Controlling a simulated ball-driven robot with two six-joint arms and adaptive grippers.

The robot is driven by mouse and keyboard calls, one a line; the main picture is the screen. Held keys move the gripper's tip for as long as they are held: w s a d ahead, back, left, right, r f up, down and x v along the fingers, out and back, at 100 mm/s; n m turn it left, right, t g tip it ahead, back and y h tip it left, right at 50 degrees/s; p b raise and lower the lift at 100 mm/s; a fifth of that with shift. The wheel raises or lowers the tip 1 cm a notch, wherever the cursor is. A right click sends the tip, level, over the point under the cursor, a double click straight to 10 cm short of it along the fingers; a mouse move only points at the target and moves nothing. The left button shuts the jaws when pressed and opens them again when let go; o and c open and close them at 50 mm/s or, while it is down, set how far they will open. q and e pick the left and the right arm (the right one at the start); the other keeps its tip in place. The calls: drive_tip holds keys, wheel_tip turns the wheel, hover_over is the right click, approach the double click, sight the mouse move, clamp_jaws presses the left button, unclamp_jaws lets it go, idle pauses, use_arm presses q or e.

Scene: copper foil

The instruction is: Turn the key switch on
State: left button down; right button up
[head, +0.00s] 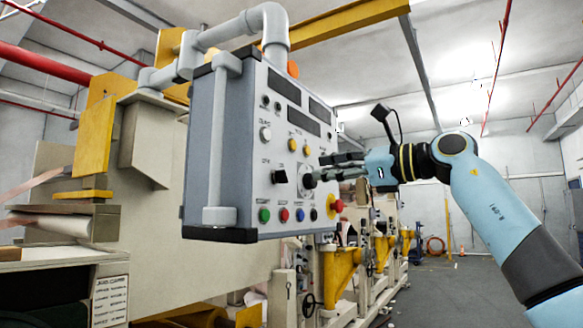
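A grey control panel box (245,92) hangs from a grey pipe arm in the head view, its face turned to the right. My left gripper is out of view.
A red emergency button (337,206) on a yellow base is just below my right gripper. Coloured buttons line the panel bottom, including a green one (264,215). Beige machinery (215,270) stands behind and below the panel. Open grey floor (450,285) lies at the right.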

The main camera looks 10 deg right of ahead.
sight(280, 177)
drive_tip(key=p+x, duration=0.2)
drive_tip(key=x, duration=0.6)
drive_tip(key=shift+w+a, duration=0.2)
drive_tip(key=shift+a, duration=0.1)
clamp_jaws()
